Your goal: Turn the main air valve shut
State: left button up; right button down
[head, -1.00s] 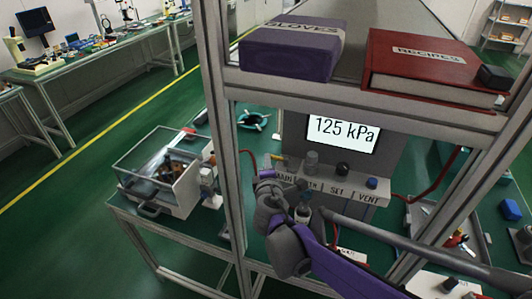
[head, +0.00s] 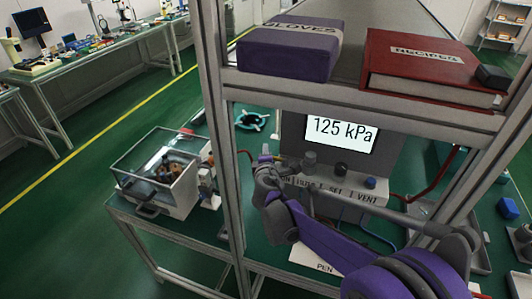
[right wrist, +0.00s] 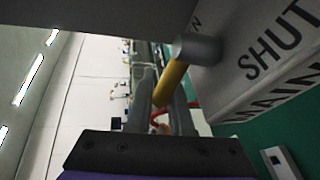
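The main air valve shows in the right wrist view as a grey round hub (right wrist: 196,48) with a yellow lever (right wrist: 171,84). It sits at the corner of a pale block (right wrist: 262,65) lettered "SHUT" and "MAIN"; another word by the hub is mostly hidden. My right gripper (right wrist: 166,92) has its fingers on both sides of the lever, seemingly closed against it. In the head view my right gripper (head: 265,170) is at the left end of the labelled panel (head: 340,192) and hides most of the valve. My left gripper is out of view.
A pressure display (head: 341,132) reads 125 kPa. Other knobs, including a black one (head: 341,169) and a blue one (head: 371,183), stand on the panel. A frame post (head: 222,140) rises left of my gripper. A shelf above holds a purple box (head: 290,48) and red book (head: 425,68).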

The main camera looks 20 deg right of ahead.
jog(key=shift+s+a+n+y+b, duration=0.35)
jog(key=shift+n+y+b, duration=0.5)
jog(key=shift+b, duration=0.3)
jog(key=c, duration=1.1)
grip_release()
jog(key=v, duration=1)
jog(key=shift+s+p, duration=0.3)
jog(key=shift+s, duration=0.1)
